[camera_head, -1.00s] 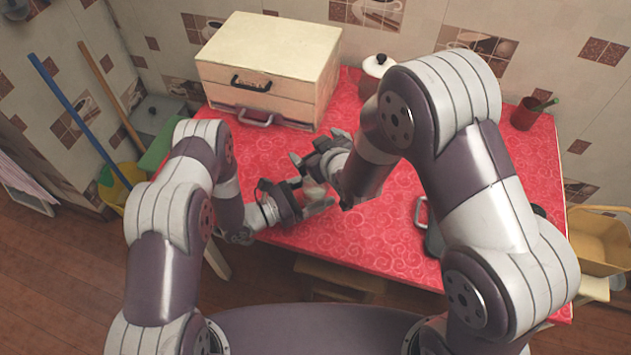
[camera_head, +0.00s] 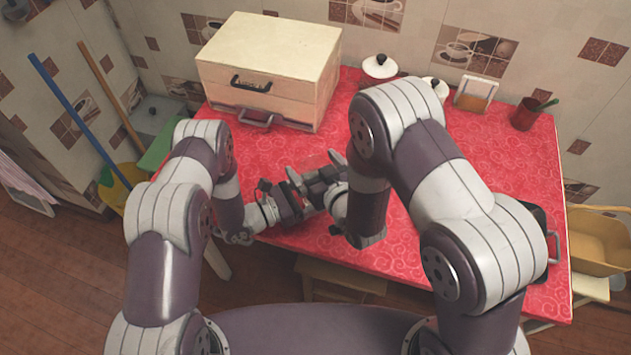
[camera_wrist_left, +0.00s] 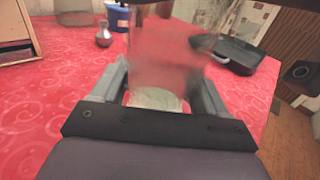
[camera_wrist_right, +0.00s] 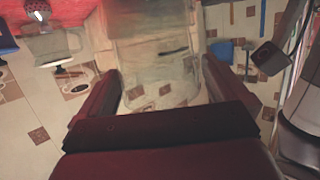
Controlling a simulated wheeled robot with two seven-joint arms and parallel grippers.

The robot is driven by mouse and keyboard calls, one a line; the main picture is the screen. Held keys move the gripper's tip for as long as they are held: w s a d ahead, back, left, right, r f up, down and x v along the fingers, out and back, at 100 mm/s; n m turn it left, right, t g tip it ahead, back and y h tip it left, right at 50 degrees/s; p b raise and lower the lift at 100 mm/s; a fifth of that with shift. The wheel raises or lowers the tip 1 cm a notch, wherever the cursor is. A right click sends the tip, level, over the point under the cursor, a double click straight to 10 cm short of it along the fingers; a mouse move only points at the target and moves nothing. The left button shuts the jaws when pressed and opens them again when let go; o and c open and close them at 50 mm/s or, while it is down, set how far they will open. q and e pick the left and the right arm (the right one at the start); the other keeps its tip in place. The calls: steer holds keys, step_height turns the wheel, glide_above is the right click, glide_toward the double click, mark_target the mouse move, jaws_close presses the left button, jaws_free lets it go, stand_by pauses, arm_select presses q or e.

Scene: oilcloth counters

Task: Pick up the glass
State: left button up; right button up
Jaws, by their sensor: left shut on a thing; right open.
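The glass (camera_wrist_left: 165,65) is clear and stands between the fingers of my left gripper (camera_wrist_left: 162,88) in the left wrist view; its thick base shows low between them. The left gripper is shut on it. In the right wrist view the glass (camera_wrist_right: 158,70) also shows between the spread fingers of my right gripper (camera_wrist_right: 155,90), which is open. In the head view my right gripper (camera_head: 318,180) is close beside the left one, above the red table. The glass is mostly hidden there by the grippers.
A cream drawer box (camera_head: 270,65) stands at the back left of the red table (camera_head: 410,240). White-lidded pots (camera_head: 380,67), a small rack (camera_head: 475,95) and a red cup (camera_head: 526,114) stand along the back. A black pan (camera_wrist_left: 238,55) lies on the table in the left wrist view.

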steer(key=shift+w+a+f, duration=0.15)
steer(key=shift+w+a, duration=0.15)
steer(key=shift+w, duration=0.25)
steer(key=c, duration=1.5)
arm_select(q)
steer(key=o, duration=1.2)
steer(key=v, duration=1.1)
steer(key=shift+a, duration=0.2)
steer(key=shift+s+a, duration=0.2)
steer(key=shift+a, duration=0.05)
arm_select(e)
step_height(320, 180, up, 10)
steer(key=shift+s, duration=0.1)
